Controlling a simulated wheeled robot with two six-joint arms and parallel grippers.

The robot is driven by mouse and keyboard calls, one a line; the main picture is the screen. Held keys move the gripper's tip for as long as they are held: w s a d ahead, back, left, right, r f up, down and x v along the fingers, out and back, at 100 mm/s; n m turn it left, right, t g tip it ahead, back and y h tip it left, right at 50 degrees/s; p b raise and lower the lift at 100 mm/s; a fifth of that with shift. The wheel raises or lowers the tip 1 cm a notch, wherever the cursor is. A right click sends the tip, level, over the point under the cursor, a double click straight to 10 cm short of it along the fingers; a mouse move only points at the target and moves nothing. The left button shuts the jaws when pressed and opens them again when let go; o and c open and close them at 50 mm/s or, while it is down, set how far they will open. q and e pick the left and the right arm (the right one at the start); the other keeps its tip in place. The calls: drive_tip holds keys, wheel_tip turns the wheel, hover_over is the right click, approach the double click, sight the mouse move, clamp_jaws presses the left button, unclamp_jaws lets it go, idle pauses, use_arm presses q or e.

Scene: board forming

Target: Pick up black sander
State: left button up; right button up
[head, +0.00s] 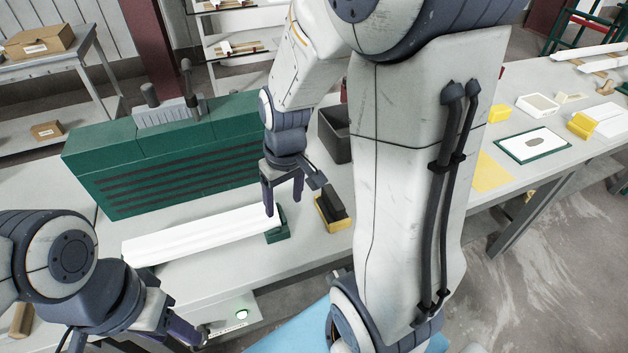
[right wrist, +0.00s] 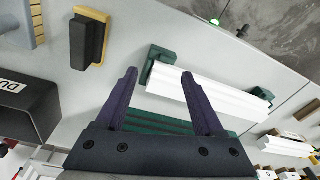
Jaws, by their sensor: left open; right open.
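The black sander (head: 333,202) sits in a yellow holder (head: 321,219) on the bench, just right of my right gripper (head: 283,202) in the head view. In the right wrist view the sander (right wrist: 88,40) shows at the upper left, outside the jaws. My right gripper (right wrist: 158,73) is open and empty, with its fingers pointing down near the end of a white molding (head: 190,236). My left gripper (head: 197,338) is low at the left by the bench's front edge. It is open, though its fingertips are partly cut off.
A green slotted machine (head: 165,160) stands behind the molding. A dark bin (head: 335,133) stands behind the sander. The molding's end rests in a green support (head: 278,232) close to the sander. Yellow blocks and a green-framed board (head: 533,145) lie farther right.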

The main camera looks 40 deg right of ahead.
drive_tip(key=d+m+p, duration=0.1)
drive_tip(key=d, duration=0.5)
drive_tip(key=d+m+p, duration=0.1)
drive_tip(key=d+m, duration=0.1)
drive_tip(key=d, duration=0.4)
drive_tip(key=shift+s+d+h, duration=0.1)
drive_tip(key=shift+d+h, duration=0.2)
drive_tip(key=shift+d, duration=0.1)
hover_over(334, 197)
drive_tip(key=f, duration=0.4)
drive_tip(key=shift+s+a+f, duration=0.25)
drive_tip(key=shift+s+a, duration=0.05)
drive_tip(key=shift+s, duration=0.05)
drive_tip(key=shift+w+f+p, duration=0.1)
drive_tip(key=shift+f+p, duration=0.25)
drive_tip(key=shift+f, duration=0.5)
drive_tip(key=f, duration=0.4)
drive_tip(key=shift+w+d+f, duration=0.2)
drive_tip(key=shift+w+d, duration=0.1)
drive_tip(key=shift+w, duration=0.1)
use_arm(q)
wheel_tip(334, 197, up, 4)
drive_tip(key=shift+f, duration=0.1)
use_arm(e)
clamp_jaws()
